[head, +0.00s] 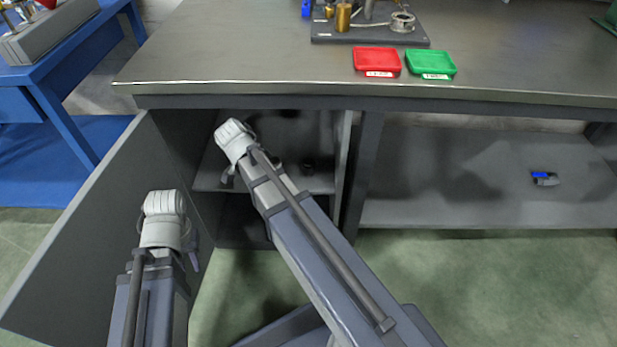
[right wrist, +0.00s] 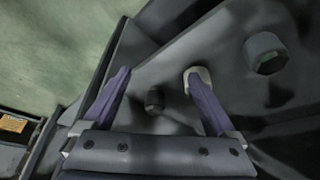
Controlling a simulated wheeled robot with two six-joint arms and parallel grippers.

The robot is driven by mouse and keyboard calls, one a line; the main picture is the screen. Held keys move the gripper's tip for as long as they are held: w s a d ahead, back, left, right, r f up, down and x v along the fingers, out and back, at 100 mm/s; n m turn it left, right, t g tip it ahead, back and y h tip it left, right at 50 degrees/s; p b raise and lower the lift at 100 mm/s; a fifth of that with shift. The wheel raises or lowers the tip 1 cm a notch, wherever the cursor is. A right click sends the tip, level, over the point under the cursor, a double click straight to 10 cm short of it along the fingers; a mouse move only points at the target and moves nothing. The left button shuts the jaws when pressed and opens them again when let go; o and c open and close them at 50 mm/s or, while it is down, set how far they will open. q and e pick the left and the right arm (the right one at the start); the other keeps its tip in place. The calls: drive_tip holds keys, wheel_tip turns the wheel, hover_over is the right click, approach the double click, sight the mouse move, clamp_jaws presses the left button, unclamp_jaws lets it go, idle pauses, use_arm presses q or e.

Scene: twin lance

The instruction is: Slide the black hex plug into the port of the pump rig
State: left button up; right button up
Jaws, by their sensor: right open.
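In the right wrist view a dark six-sided piece (right wrist: 268,53), which looks like the black hex plug, stands on the grey cabinet shelf to the right of my right gripper (right wrist: 156,73). That gripper is open, its purple fingers apart. A smaller dark round piece (right wrist: 154,100) shows between the fingers; I cannot tell whether it lies within their reach. A pale piece (right wrist: 200,76) is partly hidden by the right finger. My left gripper (head: 192,257) hangs by the open door, mostly hidden by its wrist. A rig on a dark base (head: 330,36), apparently the pump rig, stands on the bench.
The cabinet door (head: 75,230) stands open at left. The cabinet shelf (head: 322,184) has a dark piece (head: 308,166) on it. Red (head: 377,60) and green (head: 430,64) trays sit near the bench's front edge. A blue and dark item (head: 544,178) lies on the lower right shelf.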

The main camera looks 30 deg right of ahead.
sight(307, 162)
drive_tip(key=d, duration=0.4)
drive_tip(key=w+d, duration=0.1)
drive_tip(key=d, duration=0.3)
drive_tip(key=w+d, duration=0.1)
drive_tip(key=d, duration=0.3)
drive_tip(key=shift+f, duration=0.15)
drive_tip(key=b+x, duration=0.4)
drive_tip(key=x, duration=0.1)
drive_tip(key=shift+a+b, duration=0.1)
drive_tip(key=shift+b, duration=0.25)
clamp_jaws()
idle(0.3)
